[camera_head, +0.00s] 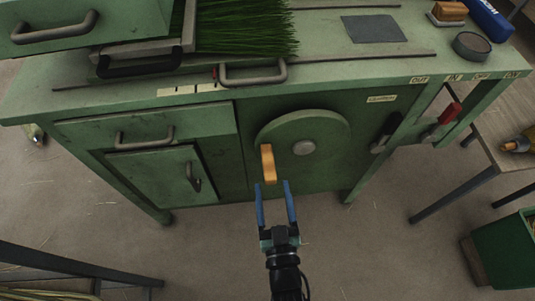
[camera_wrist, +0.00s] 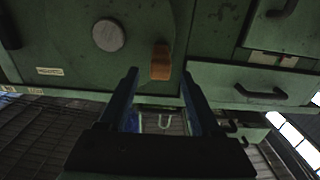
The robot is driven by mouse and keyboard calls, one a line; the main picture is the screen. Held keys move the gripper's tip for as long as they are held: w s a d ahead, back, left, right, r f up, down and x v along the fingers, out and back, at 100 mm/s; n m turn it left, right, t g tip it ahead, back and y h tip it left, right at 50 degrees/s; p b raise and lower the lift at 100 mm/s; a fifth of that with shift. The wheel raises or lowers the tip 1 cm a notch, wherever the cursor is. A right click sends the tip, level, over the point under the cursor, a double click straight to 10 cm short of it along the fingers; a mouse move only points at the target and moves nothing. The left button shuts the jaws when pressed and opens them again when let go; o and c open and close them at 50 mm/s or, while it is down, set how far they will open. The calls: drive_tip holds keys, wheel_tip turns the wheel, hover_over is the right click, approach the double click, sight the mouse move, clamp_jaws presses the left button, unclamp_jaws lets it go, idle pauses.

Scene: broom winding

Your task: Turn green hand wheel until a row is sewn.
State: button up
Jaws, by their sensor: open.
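The green hand wheel (camera_head: 318,131) is a round disc on the front of the green machine, with a grey hub (camera_head: 304,148) at its centre. Its orange-brown handle (camera_head: 268,164) sticks out at the wheel's left side. My gripper (camera_head: 273,186) is open, its blue fingers pointing at the handle from just below and in front. In the wrist view the handle (camera_wrist: 161,62) shows just beyond and between the two fingertips (camera_wrist: 159,73), and the wheel's hub (camera_wrist: 108,35) is to its left. No contact between fingers and handle can be made out.
Green bristles (camera_head: 243,27) lie on the machine's top. A black lever (camera_head: 385,133) and a red-handled lever (camera_head: 448,114) stand right of the wheel. A drawer (camera_head: 146,128) and a cupboard door (camera_head: 158,178) are on the left. Floor in front of the wheel is clear.

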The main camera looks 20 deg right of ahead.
sight(266, 145)
drive_tip(key=x, duration=0.9)
drive_tip(key=shift+b, duration=0.35)
drive_tip(key=shift+c, duration=0.2)
drive_tip(key=shift+f, duration=0.1)
clamp_jaws()
idle(0.6)
